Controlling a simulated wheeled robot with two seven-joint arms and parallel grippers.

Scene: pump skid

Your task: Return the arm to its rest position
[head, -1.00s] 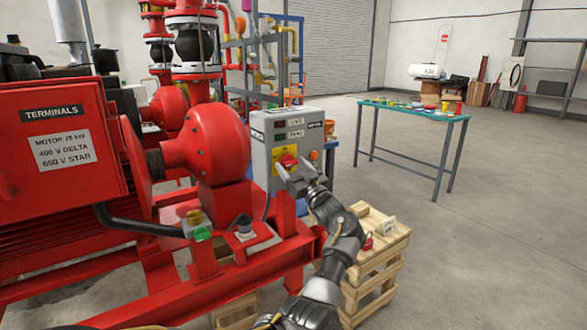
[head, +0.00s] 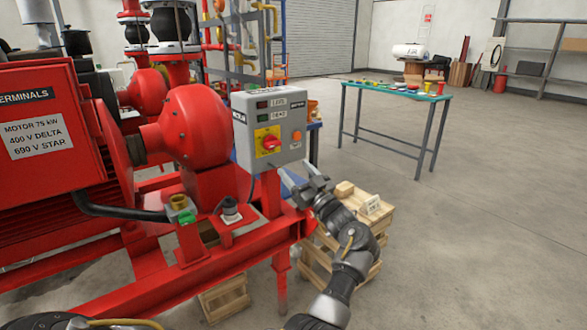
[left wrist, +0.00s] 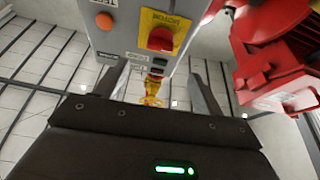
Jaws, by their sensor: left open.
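My left gripper (head: 302,184) is open and empty in the head view, below and to the right of the grey control box (head: 285,110). It is apart from the box. The box carries a red rotary switch (head: 269,143) on a yellow plate. In the left wrist view, the two fingers stand spread with my gripper (left wrist: 158,88) pointing under the box (left wrist: 115,35), and the red switch (left wrist: 160,39) shows above. Nothing is between the fingers. My right gripper is not in view.
The red pump skid (head: 190,265) fills the left side. A wooden crate (head: 350,235) with small items stands close below and beside my left forearm. A green-topped table (head: 395,92) stands farther back. The floor at right is clear.

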